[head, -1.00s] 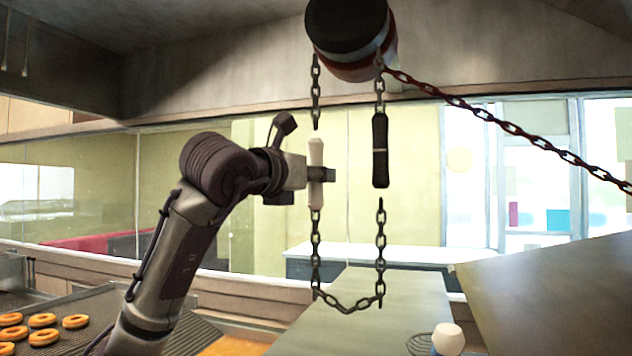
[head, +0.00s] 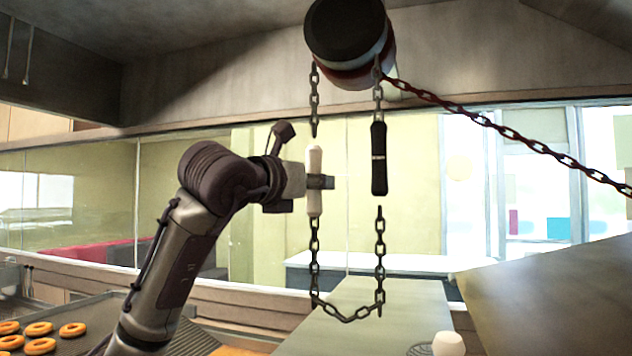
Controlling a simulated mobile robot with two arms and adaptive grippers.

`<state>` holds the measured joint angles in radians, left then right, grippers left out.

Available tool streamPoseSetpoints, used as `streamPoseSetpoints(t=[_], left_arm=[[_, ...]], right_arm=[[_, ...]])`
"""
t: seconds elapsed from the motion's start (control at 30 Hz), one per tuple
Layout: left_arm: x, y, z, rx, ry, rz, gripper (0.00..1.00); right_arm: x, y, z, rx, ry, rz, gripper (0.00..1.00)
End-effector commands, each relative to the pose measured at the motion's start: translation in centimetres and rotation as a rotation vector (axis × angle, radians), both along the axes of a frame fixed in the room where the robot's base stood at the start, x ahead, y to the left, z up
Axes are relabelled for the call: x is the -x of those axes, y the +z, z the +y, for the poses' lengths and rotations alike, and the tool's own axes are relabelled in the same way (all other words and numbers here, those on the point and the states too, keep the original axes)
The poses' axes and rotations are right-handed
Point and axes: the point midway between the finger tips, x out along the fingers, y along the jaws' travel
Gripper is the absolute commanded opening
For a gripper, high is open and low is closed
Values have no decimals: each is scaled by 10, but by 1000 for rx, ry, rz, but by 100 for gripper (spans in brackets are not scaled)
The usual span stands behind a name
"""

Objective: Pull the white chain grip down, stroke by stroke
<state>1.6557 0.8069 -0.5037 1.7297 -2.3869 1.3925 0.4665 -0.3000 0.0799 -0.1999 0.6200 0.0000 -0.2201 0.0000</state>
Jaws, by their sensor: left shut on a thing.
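The white chain grip (head: 314,206) hangs upright on the left strand of a dark chain loop (head: 315,262). My left gripper (head: 320,182) is shut around its middle, reaching in from the left. The black grip (head: 379,158) hangs on the right strand, a little higher than the white one. Both strands run up to a dark round hoist drum (head: 345,32) at the top. My right gripper is not in view.
A reddish-brown chain (head: 510,128) slants from the drum down to the right. Doughnuts (head: 38,329) lie on a rack at lower left. A grey counter (head: 375,310) stands below the loop, with a white rounded object (head: 448,343) near it. A dark slab (head: 560,290) fills the lower right.

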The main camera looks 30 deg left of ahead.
Motion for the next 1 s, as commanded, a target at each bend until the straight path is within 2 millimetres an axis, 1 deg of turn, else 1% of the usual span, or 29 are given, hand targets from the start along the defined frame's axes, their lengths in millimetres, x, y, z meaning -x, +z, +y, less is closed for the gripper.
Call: streamPoseSetpoints(t=[0.03, 1.0], left_arm=[[-3, -18, -1, -4, -1, 23, 0], [-3, -118, -3, -6, -4, 27, 0]], right_arm=[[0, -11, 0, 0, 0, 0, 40], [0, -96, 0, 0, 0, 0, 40]])
